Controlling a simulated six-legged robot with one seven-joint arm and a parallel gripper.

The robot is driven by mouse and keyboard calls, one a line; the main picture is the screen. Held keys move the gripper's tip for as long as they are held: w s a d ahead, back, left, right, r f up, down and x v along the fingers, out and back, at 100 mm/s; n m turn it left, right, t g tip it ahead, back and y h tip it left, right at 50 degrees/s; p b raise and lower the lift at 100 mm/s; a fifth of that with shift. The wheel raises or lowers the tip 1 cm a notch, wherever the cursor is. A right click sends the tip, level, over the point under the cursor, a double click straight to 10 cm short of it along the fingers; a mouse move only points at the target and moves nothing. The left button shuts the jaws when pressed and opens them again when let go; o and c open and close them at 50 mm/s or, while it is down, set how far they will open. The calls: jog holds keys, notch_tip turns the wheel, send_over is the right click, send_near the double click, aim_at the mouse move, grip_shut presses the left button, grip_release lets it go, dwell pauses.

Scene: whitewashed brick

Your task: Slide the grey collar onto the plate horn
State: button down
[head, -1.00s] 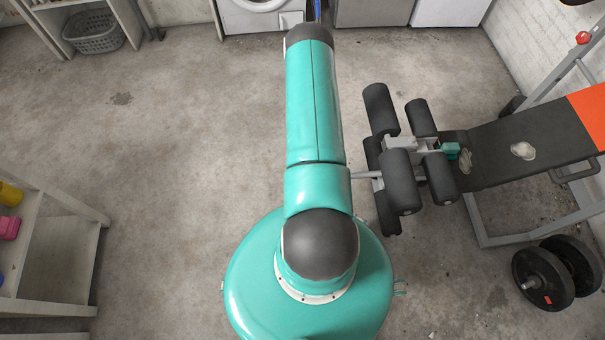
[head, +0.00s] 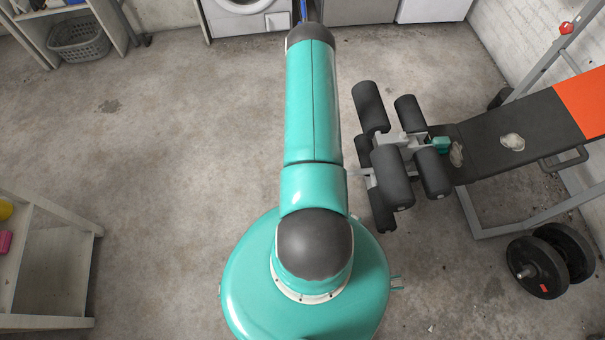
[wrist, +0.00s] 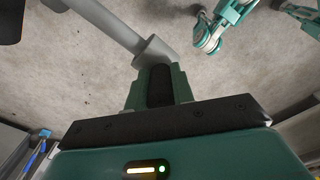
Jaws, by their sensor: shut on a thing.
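My gripper (wrist: 158,86) shows in the wrist view, its green fingers shut on the grey collar (wrist: 156,50). A dark piece fills the gap between the fingers. The collar sits just beyond the fingertips. The grey plate horn (wrist: 107,24) comes in from the upper left and meets the collar, in line with it. I cannot tell how far the horn runs inside it. In the head view the plate horn (head: 355,173) is a short pale bar beside my teal arm; its end is hidden behind the arm, as are the gripper and collar.
Dark foam rollers (head: 393,178) stand at the end of the bench (head: 490,140) on the right. A shelf (head: 60,265) is at lower left and a washer (head: 245,15) at the back. The floor left of my arm is clear.

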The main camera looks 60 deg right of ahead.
jog(key=shift+s+d, duration=1.65)
jog(key=shift+s, duration=0.2)
jog(key=shift+s+d, duration=1.6)
jog(key=shift+s, duration=0.2)
jog(key=c, duration=1.1)
grip_release()
notch_tip(320, 180, up, 14)
jog(key=shift+f, duration=0.1)
